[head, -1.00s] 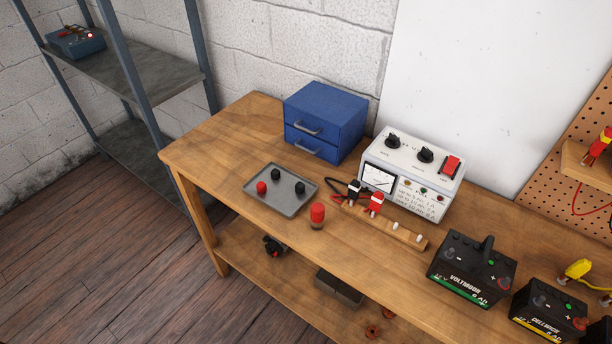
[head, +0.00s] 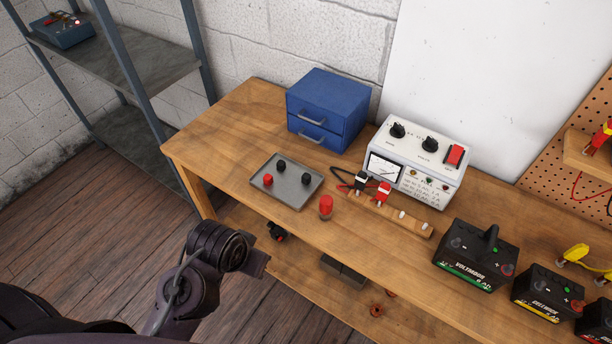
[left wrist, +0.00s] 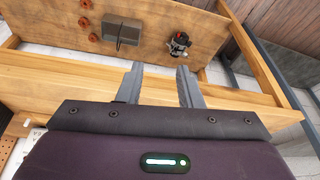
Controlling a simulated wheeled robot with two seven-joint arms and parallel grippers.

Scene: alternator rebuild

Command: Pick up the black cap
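Two black caps, one (head: 281,166) toward the back and one (head: 306,179) toward the right, stand on a grey metal tray (head: 291,204) on the workbench. A red cap (head: 268,180) stands on the same tray. My left gripper (head: 258,264) is low in front of the bench's front edge, well short of the tray; its fingers hardly show in the head view. In the left wrist view its two fingers (left wrist: 160,82) are apart with nothing between them. No cap shows in the left wrist view. My right gripper is not in view.
A larger red cap (head: 326,206) stands right of the tray. Behind are a blue drawer box (head: 325,108), a white meter unit (head: 415,160) and red and black clamps. Batteries (head: 476,255) stand at right. The lower shelf (left wrist: 150,30) holds a grey box and rings.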

